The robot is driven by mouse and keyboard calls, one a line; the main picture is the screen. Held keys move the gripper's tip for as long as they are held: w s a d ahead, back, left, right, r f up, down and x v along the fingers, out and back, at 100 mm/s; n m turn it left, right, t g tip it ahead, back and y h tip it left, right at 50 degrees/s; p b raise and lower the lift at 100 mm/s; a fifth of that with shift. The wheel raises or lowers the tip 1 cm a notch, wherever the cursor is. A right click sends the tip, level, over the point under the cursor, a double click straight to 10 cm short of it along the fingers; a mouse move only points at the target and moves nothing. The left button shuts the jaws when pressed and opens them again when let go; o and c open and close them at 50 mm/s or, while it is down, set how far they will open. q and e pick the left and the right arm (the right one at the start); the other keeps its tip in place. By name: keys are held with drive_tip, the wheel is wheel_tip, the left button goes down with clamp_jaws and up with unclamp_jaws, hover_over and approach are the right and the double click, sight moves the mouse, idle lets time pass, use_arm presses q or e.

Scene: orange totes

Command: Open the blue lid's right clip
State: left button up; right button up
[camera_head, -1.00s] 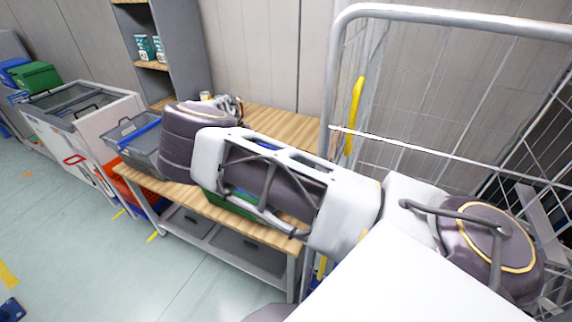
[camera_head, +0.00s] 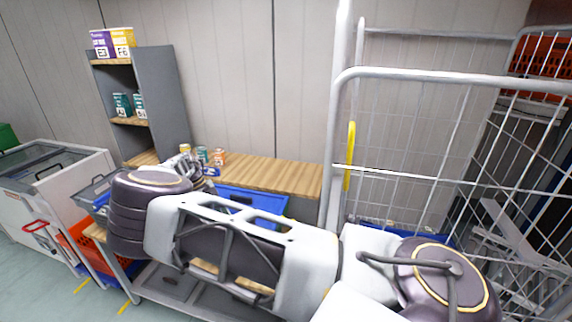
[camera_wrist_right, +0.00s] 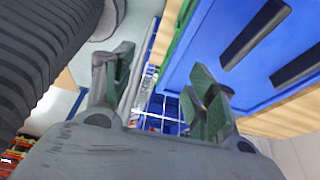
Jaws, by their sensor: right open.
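The blue lid (camera_head: 268,199) shows behind my right arm on the wooden table in the head view, mostly hidden by the arm. In the right wrist view a blue surface (camera_wrist_right: 212,35), apparently the lid, fills the upper right, with two black bars (camera_wrist_right: 255,33) on it that may be clips; I cannot tell which is the right one. A green edge (camera_wrist_right: 184,30) runs along its left side. My right gripper (camera_wrist_right: 160,92) is open and empty, its fingers apart, left of and below the bars. In the head view my right gripper (camera_head: 184,162) is partly hidden by my wrist.
The wooden table (camera_head: 290,178) is bare at its right. Cans (camera_head: 202,154) stand at its left back. A wire cage trolley (camera_head: 345,105) stands close on the right. A grey shelf (camera_head: 160,100) and a white chest (camera_head: 70,185) are at the left.

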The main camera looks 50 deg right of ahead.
use_arm(q)
drive_tip(key=shift+w+a, duration=0.1)
drive_tip(key=shift+a, duration=0.25)
use_arm(e)
drive_tip(key=shift+w+a+n, duration=0.15)
drive_tip(key=shift+a+n, duration=0.1)
drive_tip(key=shift+n, duration=0.15)
drive_tip(key=shift+d, duration=0.1)
